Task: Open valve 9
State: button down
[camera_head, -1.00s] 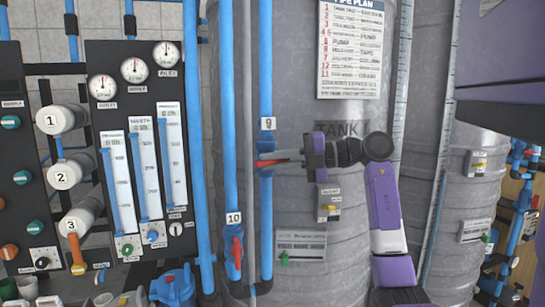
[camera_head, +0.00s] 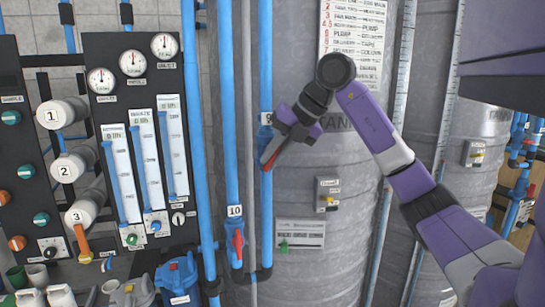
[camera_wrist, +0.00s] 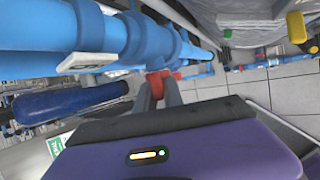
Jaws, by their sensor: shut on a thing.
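Valve 9 is on a vertical blue pipe (camera_head: 265,205) in front of the grey tank, below the label "9" (camera_head: 266,118). Its red handle (camera_head: 265,160) is partly hidden behind my gripper (camera_head: 273,150) and looks slanted downward along the pipe; its exact angle is hard to tell. My gripper is shut on the red handle and reaches it from the upper right. In the wrist view the two fingers (camera_wrist: 158,90) meet the red handle (camera_wrist: 160,77) beside the blue valve body.
Valve 10 has a red handle (camera_head: 237,242) upright on the neighbouring pipe, below and left. A panel (camera_head: 150,60) with gauges and flow tubes stands at left.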

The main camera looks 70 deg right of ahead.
jog(key=n+g+h+b, duration=0.1)
jog(key=g+h+b, duration=0.1)
jog(key=g+h, duration=0.1)
jog(key=shift+s+f+g, duration=0.1)
jog(key=shift+f+g, duration=0.05)
jog(key=shift+g, duration=0.55)
jog(key=shift+h, duration=0.3)
jog(key=c, duration=1.5)
grip_release()
jog(key=shift+o, duration=0.2)
jog(key=b+v, duration=0.1)
jog(key=v, duration=0.7)
